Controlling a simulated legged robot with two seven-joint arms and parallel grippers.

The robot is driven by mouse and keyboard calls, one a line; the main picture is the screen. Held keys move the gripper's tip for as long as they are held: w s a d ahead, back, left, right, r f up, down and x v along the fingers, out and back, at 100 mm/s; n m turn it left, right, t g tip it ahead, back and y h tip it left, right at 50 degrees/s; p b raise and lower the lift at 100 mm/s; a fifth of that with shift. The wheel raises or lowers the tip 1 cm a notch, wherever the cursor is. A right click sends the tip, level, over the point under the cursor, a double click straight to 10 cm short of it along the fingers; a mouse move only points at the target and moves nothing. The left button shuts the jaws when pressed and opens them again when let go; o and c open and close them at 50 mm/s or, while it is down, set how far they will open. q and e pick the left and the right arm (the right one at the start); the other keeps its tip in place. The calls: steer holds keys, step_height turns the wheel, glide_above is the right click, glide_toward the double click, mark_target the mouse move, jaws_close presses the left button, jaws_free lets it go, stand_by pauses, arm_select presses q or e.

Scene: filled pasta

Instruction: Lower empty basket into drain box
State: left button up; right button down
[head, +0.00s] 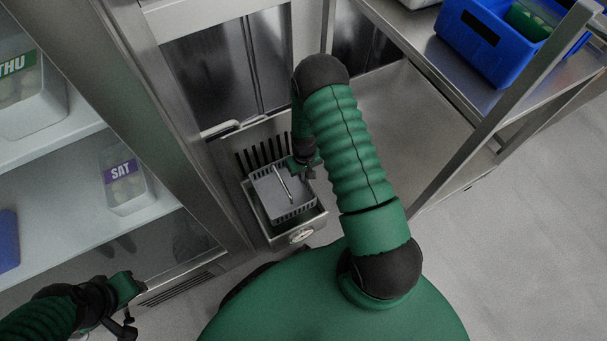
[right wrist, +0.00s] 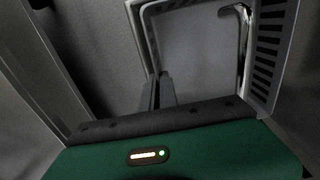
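The grey slotted basket (head: 283,208), with a light bar across it, is empty and appears slightly tilted in the head view. It sits inside or just over the metal drain box (head: 318,217); I cannot tell whether it touches the bottom. My right gripper (head: 303,170) is at the basket's right rear edge. In the right wrist view its fingers (right wrist: 158,92) are close together on the rim of the basket (right wrist: 268,50).
Shelves at the left hold clear tubs labelled THU (head: 28,95) and SAT (head: 124,185). A metal post (head: 175,110) stands between them and the drain box. At the right are a steel rack (head: 450,70) and a blue bin (head: 485,45). The floor at the lower right is clear.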

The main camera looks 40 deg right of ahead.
step_height(320, 180, down, 3)
steer(key=shift+r+b, duration=0.2)
steer(key=shift+b, duration=0.55)
step_height(320, 180, down, 13)
steer(key=b, duration=0.8)
steer(key=shift+r, duration=0.15)
steer(key=shift+f+b, duration=0.45)
steer(key=shift+f, duration=0.05)
steer(key=c, duration=1.6)
jaws_free()
steer(key=shift+o, duration=0.2)
step_height(320, 180, up, 16)
steer(key=p, duration=1.4)
steer(key=shift+r+p, duration=0.2)
steer(key=shift+p, duration=0.2)
steer(key=shift+f, duration=0.15)
